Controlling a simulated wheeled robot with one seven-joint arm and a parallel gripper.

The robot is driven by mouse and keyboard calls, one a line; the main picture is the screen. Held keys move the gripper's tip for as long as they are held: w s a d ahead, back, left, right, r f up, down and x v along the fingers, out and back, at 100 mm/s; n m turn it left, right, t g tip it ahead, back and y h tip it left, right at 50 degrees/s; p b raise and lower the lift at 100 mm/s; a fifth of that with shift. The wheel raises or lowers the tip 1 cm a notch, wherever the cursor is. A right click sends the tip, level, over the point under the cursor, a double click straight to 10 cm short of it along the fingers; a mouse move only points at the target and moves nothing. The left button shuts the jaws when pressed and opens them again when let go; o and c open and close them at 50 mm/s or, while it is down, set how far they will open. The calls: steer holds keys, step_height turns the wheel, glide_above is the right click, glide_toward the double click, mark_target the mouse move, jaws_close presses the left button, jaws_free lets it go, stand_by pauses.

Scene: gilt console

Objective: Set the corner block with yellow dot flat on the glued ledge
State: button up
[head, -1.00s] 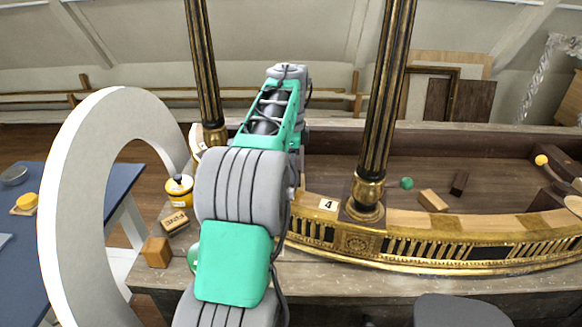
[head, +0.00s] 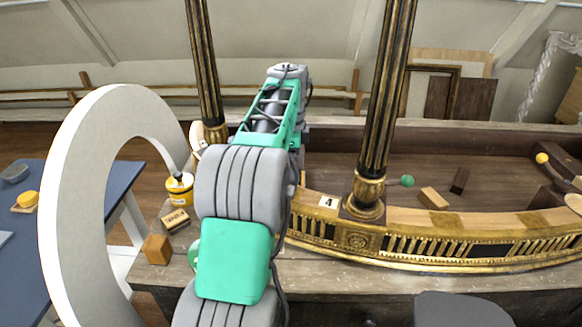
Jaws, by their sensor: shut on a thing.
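My gripper is hidden behind my own raised arm in the head view, so neither its fingers nor anything in them can be made out. I cannot pick out a corner block with a yellow dot. A yellow ball-like spot (head: 541,158) shows at the far right, by a dark wooden piece; I cannot tell whether it is that dot. The gilt console's curved front rail (head: 470,247) has a top ledge (head: 407,218) of pale wood with darker patches. I cannot tell which part is glued.
Black-and-gold columns (head: 384,100) rise from the console. Loose wooden blocks (head: 433,198) and a green ball (head: 407,181) lie inside it. A label "4" (head: 328,202), a yellow pot (head: 179,188), an orange-brown block (head: 157,249) and a large pale ring (head: 75,200) are near my arm.

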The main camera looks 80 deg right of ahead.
steer(key=shift+f, duration=0.1)
steer(key=o, duration=1.5)
